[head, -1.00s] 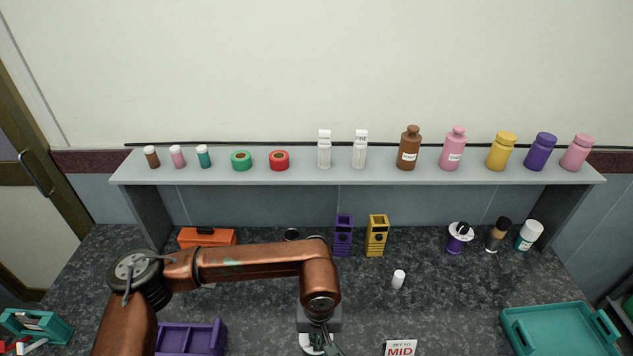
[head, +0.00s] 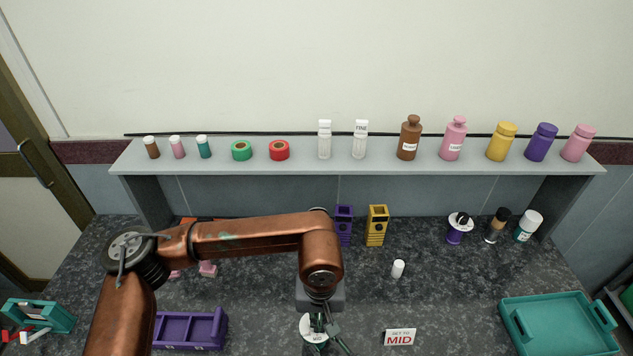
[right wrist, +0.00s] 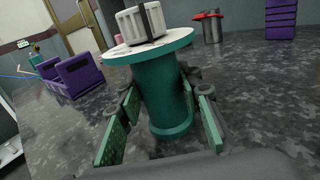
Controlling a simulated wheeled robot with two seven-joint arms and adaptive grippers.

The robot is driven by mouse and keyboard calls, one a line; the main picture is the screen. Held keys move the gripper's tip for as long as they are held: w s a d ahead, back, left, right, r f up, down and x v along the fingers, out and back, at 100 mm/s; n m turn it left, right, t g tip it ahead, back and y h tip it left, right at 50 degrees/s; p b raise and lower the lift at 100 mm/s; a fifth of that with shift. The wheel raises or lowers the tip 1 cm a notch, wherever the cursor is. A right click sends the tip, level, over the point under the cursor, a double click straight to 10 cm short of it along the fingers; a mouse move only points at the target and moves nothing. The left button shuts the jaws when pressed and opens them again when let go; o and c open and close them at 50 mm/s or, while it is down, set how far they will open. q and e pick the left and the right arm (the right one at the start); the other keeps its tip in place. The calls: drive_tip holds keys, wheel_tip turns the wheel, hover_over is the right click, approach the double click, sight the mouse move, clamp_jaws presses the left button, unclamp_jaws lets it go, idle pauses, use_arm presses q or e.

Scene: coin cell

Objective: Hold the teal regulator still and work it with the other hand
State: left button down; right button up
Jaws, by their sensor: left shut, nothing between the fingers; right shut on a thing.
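The teal regulator (right wrist: 163,92) stands upright in the right wrist view, a teal cylinder with a white dial disc and a ribbed white knob (right wrist: 141,21) on top. My right gripper (right wrist: 160,105) is shut on its body, with green-padded fingers on both sides. In the head view the regulator's white dial (head: 310,334) shows at the bottom, with MID lettering. My left gripper (head: 322,323) is shut and empty at the dial, partly covering it; whether it touches the knob I cannot tell. A card (head: 400,338) reading SET TO MID stands to the right.
A purple tray (head: 190,329) lies left of the regulator and a teal tray (head: 560,325) at the far right. A small white bottle (head: 398,268) and purple and yellow holders (head: 377,227) stand behind. The counter between card and teal tray is clear.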

drive_tip(key=o, duration=1.4)
drive_tip(key=shift+o, duration=0.2)
